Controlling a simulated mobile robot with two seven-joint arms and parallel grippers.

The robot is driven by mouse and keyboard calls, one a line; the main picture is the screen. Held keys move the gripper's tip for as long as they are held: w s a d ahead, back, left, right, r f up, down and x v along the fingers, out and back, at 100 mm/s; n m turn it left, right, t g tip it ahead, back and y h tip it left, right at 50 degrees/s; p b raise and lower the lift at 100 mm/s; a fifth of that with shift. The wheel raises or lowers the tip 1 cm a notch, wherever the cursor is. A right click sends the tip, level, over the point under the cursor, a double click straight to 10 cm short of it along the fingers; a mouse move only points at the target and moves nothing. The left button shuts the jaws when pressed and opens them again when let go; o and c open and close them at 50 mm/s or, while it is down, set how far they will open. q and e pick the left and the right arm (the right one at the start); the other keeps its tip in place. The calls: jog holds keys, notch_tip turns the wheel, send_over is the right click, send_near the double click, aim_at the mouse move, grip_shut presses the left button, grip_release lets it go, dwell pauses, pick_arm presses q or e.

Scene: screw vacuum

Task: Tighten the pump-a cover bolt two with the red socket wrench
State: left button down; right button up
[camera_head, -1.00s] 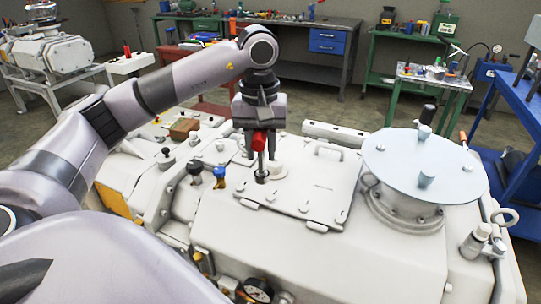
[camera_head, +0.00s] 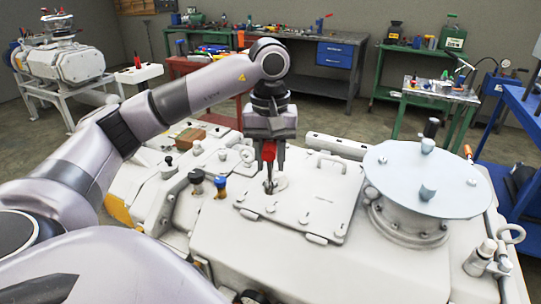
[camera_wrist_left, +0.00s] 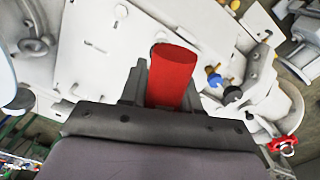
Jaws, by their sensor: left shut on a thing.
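The red socket wrench (camera_head: 268,151) is upright between the fingers of my left gripper (camera_head: 269,158), which is shut on its red handle. Its dark shaft points down, and its lower end is at the left part of the white square cover (camera_head: 322,213) with a bar handle. In the head view I cannot tell whether the socket is seated on a bolt. In the left wrist view the red handle (camera_wrist_left: 172,78) sticks out between the fingers and hides the socket end. Several small bolts show on the cover, one (camera_head: 304,219) near its front edge. My right gripper is not in view.
A round grey lid (camera_head: 425,180) on a flanged port stands right of the cover. A black-topped knob (camera_head: 196,178) and a blue-topped knob (camera_head: 220,182) stand to its left. Benches with tools (camera_head: 310,70) line the back wall. A blue cart (camera_head: 520,130) is at the right.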

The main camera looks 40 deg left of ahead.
aim_at(271, 185)
pick_arm(q)
jog(key=shift+f+b, duration=1.6)
jog(key=shift+f, duration=0.85)
jog(key=shift+f+b, duration=0.4)
jog(key=shift+f, duration=0.3)
jog(key=shift+m, duration=2.3)
jog(key=shift+d+f+m, duration=0.1)
jog(key=shift+f+m, duration=0.05)
jog(key=shift+m, duration=2.05)
jog(key=shift+s+m+b, duration=0.1)
jog(key=shift+m+b, duration=0.25)
jog(key=shift+m, duration=1.35)
jog(key=shift+d+n, duration=0.1)
jog(key=shift+n, duration=0.5)
